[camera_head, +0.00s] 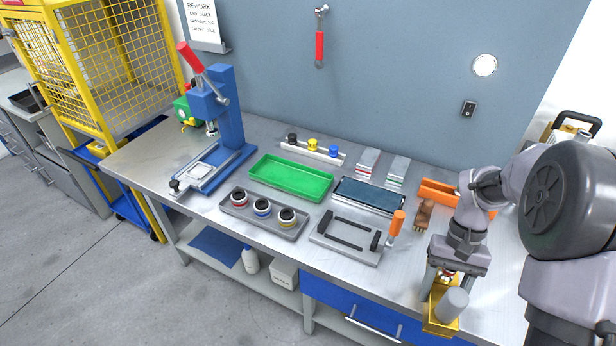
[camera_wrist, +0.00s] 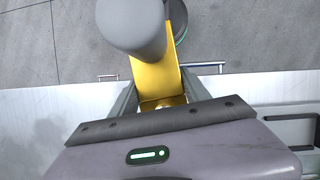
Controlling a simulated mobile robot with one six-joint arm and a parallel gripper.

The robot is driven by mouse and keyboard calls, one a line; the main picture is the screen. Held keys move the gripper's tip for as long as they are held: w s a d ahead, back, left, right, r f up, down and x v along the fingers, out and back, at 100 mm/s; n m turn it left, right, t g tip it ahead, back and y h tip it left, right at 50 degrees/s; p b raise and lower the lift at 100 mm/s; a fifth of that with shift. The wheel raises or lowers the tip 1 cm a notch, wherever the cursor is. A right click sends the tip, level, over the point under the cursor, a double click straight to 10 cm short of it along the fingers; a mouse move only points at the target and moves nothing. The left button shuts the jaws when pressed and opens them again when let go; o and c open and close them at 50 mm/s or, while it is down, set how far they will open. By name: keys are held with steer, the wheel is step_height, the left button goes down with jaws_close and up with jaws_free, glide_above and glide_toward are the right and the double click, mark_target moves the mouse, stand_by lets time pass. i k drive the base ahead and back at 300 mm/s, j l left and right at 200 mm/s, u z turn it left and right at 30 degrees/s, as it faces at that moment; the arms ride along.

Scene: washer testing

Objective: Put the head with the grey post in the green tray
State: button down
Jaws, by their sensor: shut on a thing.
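My gripper (camera_head: 442,275) is at the lower right, at the front edge of the bench, shut on a yellow head (camera_head: 436,317) with a grey post (camera_head: 453,304). The head hangs below the jaws near the bench's front edge. In the wrist view the yellow body (camera_wrist: 172,75) lies between the fingers and the grey post (camera_wrist: 132,25) stands toward the camera, covering part of it. The green tray (camera_head: 262,185) lies in the middle of the bench, well to the left of my gripper, and looks empty.
A grey tray with several round pieces (camera_head: 230,211) sits in front of the green tray. A grey fixture plate (camera_head: 340,250) and an orange-handled tool (camera_head: 396,225) lie between my gripper and the green tray. A blue press (camera_head: 232,115) stands left of the green tray.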

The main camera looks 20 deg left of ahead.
mark_target(291, 180)
steer(key=j+z, duration=0.25)
steer(key=j, duration=0.3)
steer(key=j+z, duration=0.2)
steer(key=j, duration=0.35)
steer(key=k+j+z, duration=0.1)
steer(key=j+z, duration=0.15)
steer(key=j, duration=0.25)
steer(key=k+j+z, duration=0.2)
steer(key=j, duration=0.3)
steer(key=i+j+z, duration=0.1)
steer(key=j, duration=0.25)
steer(key=i+j+z, duration=0.1)
steer(key=i+j, duration=0.15)
steer(key=i+j+z, duration=0.15)
steer(key=j, duration=0.35)
